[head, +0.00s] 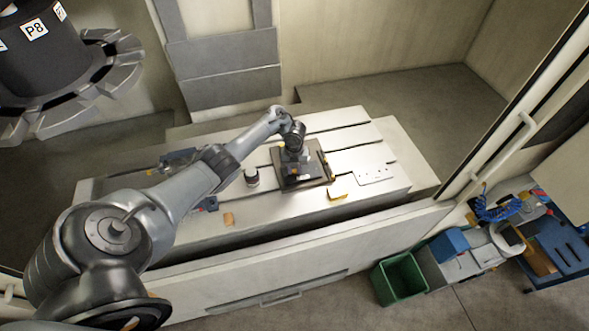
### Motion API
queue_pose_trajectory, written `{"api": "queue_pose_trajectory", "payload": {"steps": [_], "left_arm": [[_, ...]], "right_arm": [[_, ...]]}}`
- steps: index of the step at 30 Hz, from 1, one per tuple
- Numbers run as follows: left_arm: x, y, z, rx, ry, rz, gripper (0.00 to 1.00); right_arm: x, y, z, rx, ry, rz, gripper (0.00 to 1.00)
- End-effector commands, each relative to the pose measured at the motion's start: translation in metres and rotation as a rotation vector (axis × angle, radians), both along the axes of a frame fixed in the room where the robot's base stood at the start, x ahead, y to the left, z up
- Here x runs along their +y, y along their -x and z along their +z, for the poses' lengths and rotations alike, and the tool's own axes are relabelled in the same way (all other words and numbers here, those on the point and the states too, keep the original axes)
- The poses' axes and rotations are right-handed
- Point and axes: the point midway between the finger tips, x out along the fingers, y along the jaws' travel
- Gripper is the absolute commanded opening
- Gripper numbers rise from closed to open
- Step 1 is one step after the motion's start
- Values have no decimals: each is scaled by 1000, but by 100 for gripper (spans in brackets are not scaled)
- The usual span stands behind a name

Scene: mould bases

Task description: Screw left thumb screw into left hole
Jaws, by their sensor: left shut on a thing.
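A dark mould base (317,181) lies on the pale slotted machine table (240,215). My left arm reaches in from the left, and my left gripper (292,158) points down over the back left part of the mould base. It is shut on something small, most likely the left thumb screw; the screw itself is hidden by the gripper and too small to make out. The left hole is also hidden. A small block lies on the mould base just below the gripper. My right gripper is out of view.
A flat pale plate (374,174) lies to the right. A green bin (400,279) stands on the floor; a tool magazine (60,70) hangs upper left.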

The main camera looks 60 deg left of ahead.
Motion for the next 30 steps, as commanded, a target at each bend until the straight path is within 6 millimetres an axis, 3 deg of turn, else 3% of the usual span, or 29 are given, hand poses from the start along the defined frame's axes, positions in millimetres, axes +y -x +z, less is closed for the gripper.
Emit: {"api": "queue_pose_trajectory", "payload": {"steps": [5, 19, 24, 30], "left_arm": [[1, 0, -4, 1, -2, -68, 0], [1, 0, -5, 1, -4, -628, 0], [1, 0, -1, 3, -2, -760, 0], [0, 0, -1, 2, -1, -786, 0]], "right_arm": [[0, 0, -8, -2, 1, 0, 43], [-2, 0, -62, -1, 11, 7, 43], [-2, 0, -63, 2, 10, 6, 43], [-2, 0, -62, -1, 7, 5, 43]]}}
